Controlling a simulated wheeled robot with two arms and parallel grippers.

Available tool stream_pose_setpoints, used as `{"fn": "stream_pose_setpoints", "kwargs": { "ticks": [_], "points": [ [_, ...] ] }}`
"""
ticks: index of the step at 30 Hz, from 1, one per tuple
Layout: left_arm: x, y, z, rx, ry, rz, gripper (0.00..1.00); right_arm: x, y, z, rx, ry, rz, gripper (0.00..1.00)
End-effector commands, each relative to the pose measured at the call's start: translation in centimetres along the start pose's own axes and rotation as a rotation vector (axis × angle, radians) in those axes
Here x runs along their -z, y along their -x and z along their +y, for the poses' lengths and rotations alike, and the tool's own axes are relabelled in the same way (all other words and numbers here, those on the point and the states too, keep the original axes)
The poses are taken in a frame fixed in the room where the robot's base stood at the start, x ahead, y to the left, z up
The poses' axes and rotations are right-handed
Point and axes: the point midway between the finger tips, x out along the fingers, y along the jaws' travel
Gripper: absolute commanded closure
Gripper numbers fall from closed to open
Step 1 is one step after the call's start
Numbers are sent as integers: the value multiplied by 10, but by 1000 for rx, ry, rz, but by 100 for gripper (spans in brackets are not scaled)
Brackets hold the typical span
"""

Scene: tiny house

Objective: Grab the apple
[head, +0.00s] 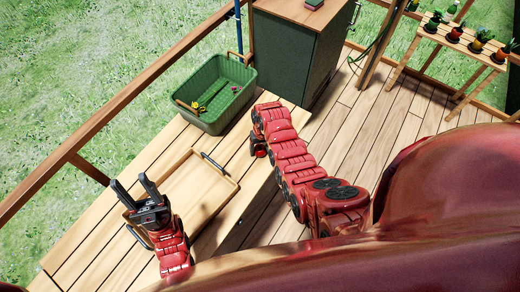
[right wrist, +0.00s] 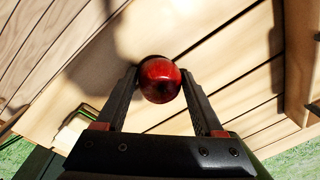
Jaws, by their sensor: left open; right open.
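A shiny dark red apple (right wrist: 160,79) shows in the right wrist view, on or just above the light wooden planks. My right gripper (right wrist: 159,76) is open, with its two black fingers on either side of the apple at their tips. I cannot tell whether the fingers touch it. In the head view the red right arm reaches to the bench, and its wrist and links hide the right fingers; I cannot make out the apple clearly there. My left gripper (head: 130,182) is open and empty above the left end of the wooden tray.
The wooden tray (head: 228,188) with dark handles lies on the slatted bench (head: 85,245). A green basket (head: 215,121) with small tools stands at the bench's back end, beside a dark green cabinet (head: 292,62). A plant shelf (head: 463,47) stands at the back right. Wooden railing runs along the left.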

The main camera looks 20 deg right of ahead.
Motion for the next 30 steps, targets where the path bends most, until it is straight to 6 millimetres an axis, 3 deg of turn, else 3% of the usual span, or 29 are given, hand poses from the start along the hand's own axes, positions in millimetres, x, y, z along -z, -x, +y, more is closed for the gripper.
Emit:
{"fn": "stream_pose_setpoints", "kwargs": {
  "ticks": [3,13,30],
  "points": [
    [0,0,0,0,0,0,50,0,0,0,0,0,0,34],
    [0,0,0,0,0,0,50,0,0,0,0,0,-1,94],
    [-2,10,0,0,0,0,50,1,8,-1,0,1,3,94]
  ]
}}
